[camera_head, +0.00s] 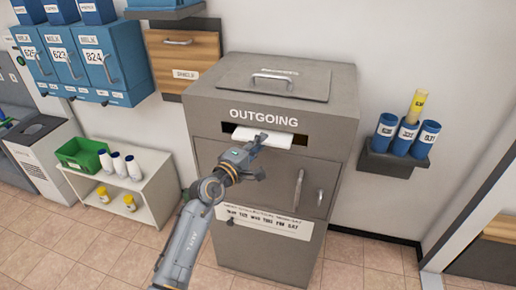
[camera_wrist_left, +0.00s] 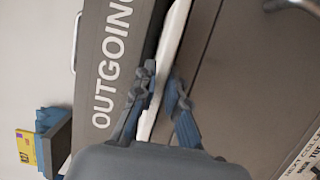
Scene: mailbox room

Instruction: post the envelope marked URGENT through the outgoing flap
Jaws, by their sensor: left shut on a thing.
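The grey mailbox (camera_head: 330,110) stands in the middle of the head view, with OUTGOING lettered above a wide dark slot (camera_head: 300,139). My left gripper (camera_head: 259,146) is in front of the slot, shut on a white envelope (camera_head: 270,136). The envelope overlaps the middle of the slot; I cannot tell how far inside it is. In the left wrist view the envelope (camera_wrist_left: 174,40) shows edge-on between the two fingers (camera_wrist_left: 163,88), beside the dark opening. No URGENT mark is readable on it. My right gripper is out of view.
A wall shelf (camera_head: 392,165) with blue cups stands right of the mailbox. A low white shelf (camera_head: 150,185) with a green bin (camera_head: 82,153) and bottles is at left. Blue lockers (camera_head: 80,60) and a wooden panel hang above. The tiled floor in front is clear.

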